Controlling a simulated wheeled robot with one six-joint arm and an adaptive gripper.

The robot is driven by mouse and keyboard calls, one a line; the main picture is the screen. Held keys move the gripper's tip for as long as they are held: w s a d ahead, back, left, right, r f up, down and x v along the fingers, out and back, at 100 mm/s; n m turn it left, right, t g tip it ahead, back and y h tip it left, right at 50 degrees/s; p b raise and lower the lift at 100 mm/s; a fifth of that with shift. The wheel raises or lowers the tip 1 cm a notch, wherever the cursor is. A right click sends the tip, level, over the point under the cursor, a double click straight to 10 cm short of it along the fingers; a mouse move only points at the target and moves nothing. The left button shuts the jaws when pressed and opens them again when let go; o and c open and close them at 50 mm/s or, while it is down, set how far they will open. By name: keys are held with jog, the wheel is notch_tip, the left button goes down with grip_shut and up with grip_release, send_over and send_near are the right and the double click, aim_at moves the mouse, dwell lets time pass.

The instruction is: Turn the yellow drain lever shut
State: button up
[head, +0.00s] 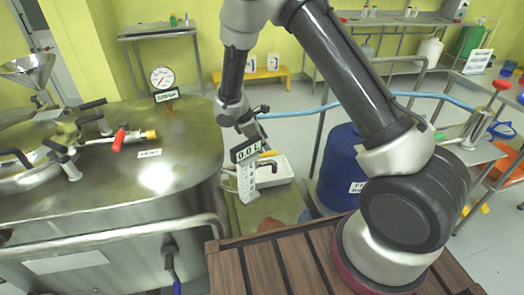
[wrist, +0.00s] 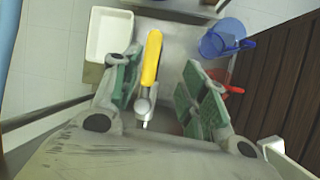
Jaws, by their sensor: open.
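The yellow drain lever (wrist: 152,58) shows clearly in the wrist view, its long handle pointing up the picture from a grey metal valve fitting (wrist: 146,100). My gripper (wrist: 161,74) is open, with one green-padded finger on each side of the lever. The lever lies nearer the left finger, and I see a gap on both sides; I cannot tell the depth between them. In the head view a small yellow part, probably the lever (head: 268,154), shows beside the "0.0 L" display (head: 247,150). My gripper is mostly hidden there behind my wrist and the display.
A large steel tank (head: 185,150) with a red-handled valve (head: 118,138) and gauge (head: 162,78) stands left. A white tray (wrist: 93,48) and blue bucket (wrist: 222,38) lie below. A blue drum (head: 340,165) and wooden slatted platform (head: 275,270) are close by.

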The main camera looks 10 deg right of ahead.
aim_at(264, 153)
jog(key=shift+n+t, duration=0.3)
jog(key=shift+n, duration=0.1)
jog(key=x, duration=0.5)
jog(key=w+a+x, duration=0.1)
jog(key=x, duration=0.1)
jog(key=shift+f, duration=0.35)
jog(key=shift+d, duration=0.1)
grip_shut()
